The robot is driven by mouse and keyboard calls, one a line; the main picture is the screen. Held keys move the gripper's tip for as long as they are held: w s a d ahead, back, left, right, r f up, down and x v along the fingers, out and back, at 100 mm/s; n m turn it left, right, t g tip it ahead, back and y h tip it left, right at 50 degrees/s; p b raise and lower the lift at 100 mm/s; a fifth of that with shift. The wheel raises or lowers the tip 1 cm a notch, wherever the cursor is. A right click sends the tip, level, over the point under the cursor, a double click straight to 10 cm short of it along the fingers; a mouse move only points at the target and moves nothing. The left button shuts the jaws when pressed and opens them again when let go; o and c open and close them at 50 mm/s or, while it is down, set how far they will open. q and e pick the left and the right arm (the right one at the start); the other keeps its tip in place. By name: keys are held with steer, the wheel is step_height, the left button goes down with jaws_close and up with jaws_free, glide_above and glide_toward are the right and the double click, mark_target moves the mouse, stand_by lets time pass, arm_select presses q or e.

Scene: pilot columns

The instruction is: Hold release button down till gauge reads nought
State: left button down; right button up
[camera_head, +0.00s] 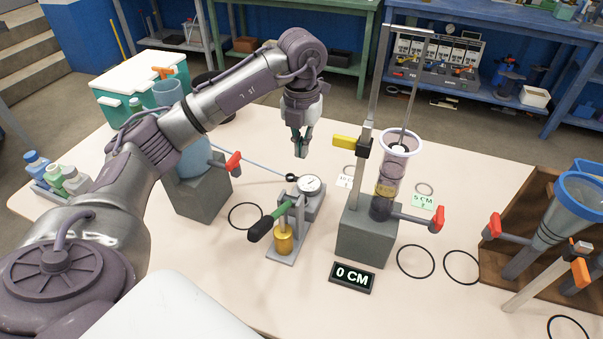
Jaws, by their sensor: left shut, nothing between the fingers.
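A small hand pump with a round white gauge (310,184) stands on a grey base at the middle of the table. Its dial is too small to read. The pump has a green-handled lever (268,222) and a brass cylinder (283,240). A small black knob (291,177) sits just left of the gauge; I cannot tell whether it is the release button. My left gripper (301,152) points down, shut and empty, above and behind the gauge, apart from the pump. My right gripper is not in view.
A clear column (391,180) with a red-handled valve stands on a grey block (364,240) right of the pump. A display (352,277) reads 0 CM. Black rings (415,261) lie on the table. A wooden tray (493,262) with a blue-rimmed funnel is at right.

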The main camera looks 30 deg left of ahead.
mark_target(301, 189)
arm_select(q)
step_height(301, 189, down, 13)
steer(key=shift+p, duration=0.75)
steer(key=shift+f, duration=0.3)
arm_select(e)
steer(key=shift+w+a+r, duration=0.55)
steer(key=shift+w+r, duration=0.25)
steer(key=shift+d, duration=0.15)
